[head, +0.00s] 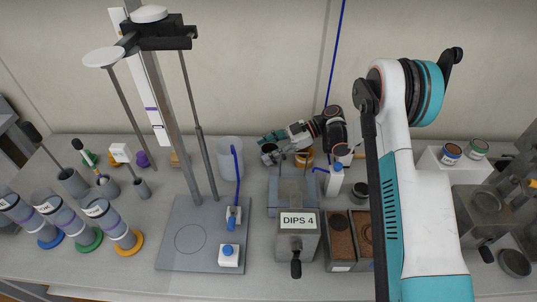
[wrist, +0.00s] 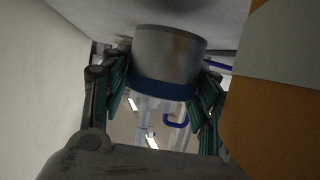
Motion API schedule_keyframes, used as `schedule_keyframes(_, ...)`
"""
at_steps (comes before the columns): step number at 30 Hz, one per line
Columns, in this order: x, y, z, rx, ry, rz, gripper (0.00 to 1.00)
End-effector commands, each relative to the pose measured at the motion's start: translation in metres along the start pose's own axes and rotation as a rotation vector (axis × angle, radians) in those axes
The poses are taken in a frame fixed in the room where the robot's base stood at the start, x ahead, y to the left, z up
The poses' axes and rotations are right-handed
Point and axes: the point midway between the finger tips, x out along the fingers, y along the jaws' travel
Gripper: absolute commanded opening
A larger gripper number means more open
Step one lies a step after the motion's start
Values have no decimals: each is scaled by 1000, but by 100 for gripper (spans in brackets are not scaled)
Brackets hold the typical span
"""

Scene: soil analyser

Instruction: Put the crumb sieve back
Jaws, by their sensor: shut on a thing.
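The crumb sieve, as I take it, is a short grey metal cylinder with a blue band (wrist: 168,58) in the wrist view. In the head view it is a small dark-mouthed cup (head: 268,151) at the back of the bench, right of the clear beaker. My gripper (head: 272,142) reaches it from the right, and its fingers (wrist: 160,90) are shut on its two sides. In the wrist view the bench surface is at the top, close to the cylinder's end; I cannot tell whether they touch.
The clear beaker (head: 229,152) with a blue tube stands just left. An orange-sided object (wrist: 278,125) is close beside my gripper; an orange item (head: 303,159) shows behind the DIPS 4 box (head: 297,222). A white bottle (head: 335,180) and soil trays (head: 340,240) stand to the right.

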Motion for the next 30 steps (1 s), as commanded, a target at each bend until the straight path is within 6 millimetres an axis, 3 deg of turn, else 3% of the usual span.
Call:
schedule_keyframes(3, 5, 0, 11, 0, 0, 0, 24)
schedule_keyframes(26, 9, 0, 22, 0, -1, 0, 24)
schedule_keyframes(27, 9, 0, 23, 0, -2, 0, 60)
schedule_keyframes(29, 9, -1, 23, 0, -2, 0, 73)
schedule_keyframes(30, 9, -1, 23, 0, -3, 0, 75)
